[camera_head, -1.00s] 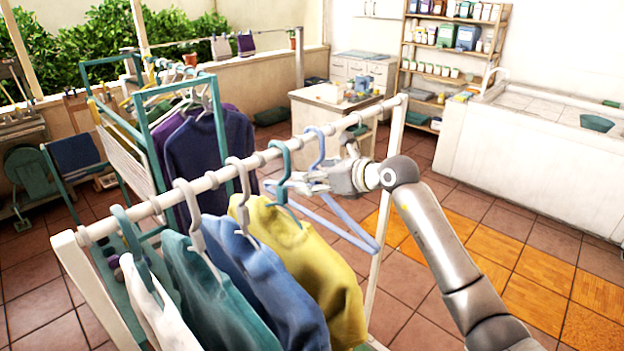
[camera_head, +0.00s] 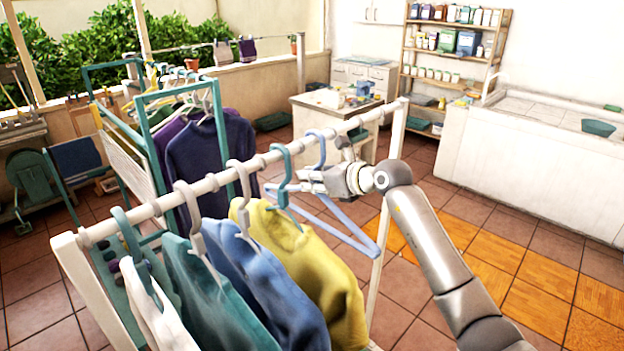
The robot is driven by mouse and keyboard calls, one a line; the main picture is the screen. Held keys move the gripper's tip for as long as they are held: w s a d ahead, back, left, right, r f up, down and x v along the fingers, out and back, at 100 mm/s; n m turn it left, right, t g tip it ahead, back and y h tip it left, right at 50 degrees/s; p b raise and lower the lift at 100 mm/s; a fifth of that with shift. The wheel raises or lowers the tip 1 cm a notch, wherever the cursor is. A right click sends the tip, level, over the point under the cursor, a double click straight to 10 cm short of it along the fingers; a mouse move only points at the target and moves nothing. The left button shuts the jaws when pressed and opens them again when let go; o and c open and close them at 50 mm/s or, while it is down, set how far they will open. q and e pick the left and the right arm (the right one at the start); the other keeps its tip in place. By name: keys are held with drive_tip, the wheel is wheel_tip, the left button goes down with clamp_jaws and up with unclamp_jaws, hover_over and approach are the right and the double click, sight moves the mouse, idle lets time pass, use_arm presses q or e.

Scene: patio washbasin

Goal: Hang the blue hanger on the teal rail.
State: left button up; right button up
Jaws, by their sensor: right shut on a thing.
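The blue hanger (camera_head: 348,228) is at the right end of a white rail (camera_head: 215,182) in front of me. Its hook meets the white rail just right of a teal hanger (camera_head: 284,170); I cannot tell whether the hook bears on it. My right gripper (camera_head: 312,181) is shut on the blue hanger just below the hook, and its fingers partly hide the hanger. The teal rail (camera_head: 182,89) is part of a teal rack behind and to the left, with dark and purple garments on hangers. My left gripper is not in view.
Yellow (camera_head: 315,270), blue (camera_head: 265,290), teal and white garments hang along the white rail, close to my right gripper. A white upright post (camera_head: 388,210) stands just left of my right arm. Tiled floor is open to the right, before the white basin (camera_head: 530,170).

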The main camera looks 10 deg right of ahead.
drive_tip(key=shift+r, duration=0.1)
clamp_jaws()
drive_tip(key=shift+r+p, duration=0.85)
drive_tip(key=shift+r, duration=0.6)
drive_tip(key=s+d, duration=0.3)
drive_tip(key=s, duration=0.2)
drive_tip(key=s+d+r+b, duration=0.1)
drive_tip(key=s+d, duration=0.1)
drive_tip(key=s, duration=0.1)
drive_tip(key=shift+s+d, duration=0.2)
drive_tip(key=shift+d, duration=0.1)
drive_tip(key=shift+f, duration=0.1)
